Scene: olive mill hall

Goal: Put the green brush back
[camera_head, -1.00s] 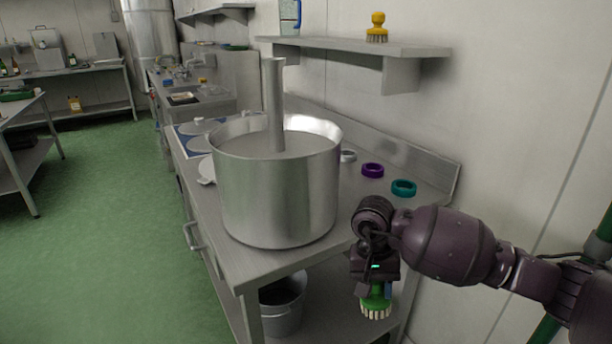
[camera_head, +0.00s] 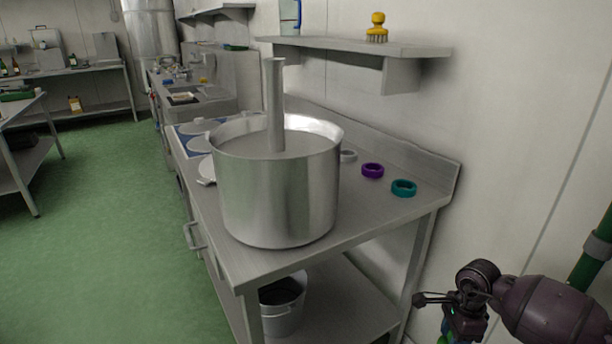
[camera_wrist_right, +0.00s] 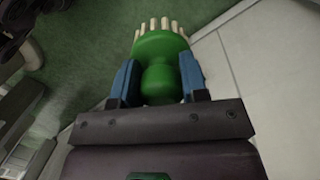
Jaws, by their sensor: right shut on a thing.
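The green brush (camera_wrist_right: 158,50) is held in my right gripper (camera_wrist_right: 158,82), shown in the right wrist view. The blue fingers are shut on its round green handle from both sides, and its pale bristles point away from the gripper. In the head view my right arm is at the lower right corner, past the right end of the steel table (camera_head: 330,236); the brush is mostly cut off by the bottom edge there. My left gripper is not in view.
A wall shelf (camera_head: 343,46) above the table carries a yellow brush (camera_head: 377,28), with bare shelf on both sides. A large steel pot (camera_head: 275,195) stands on the table. A bucket (camera_head: 283,310) stands below.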

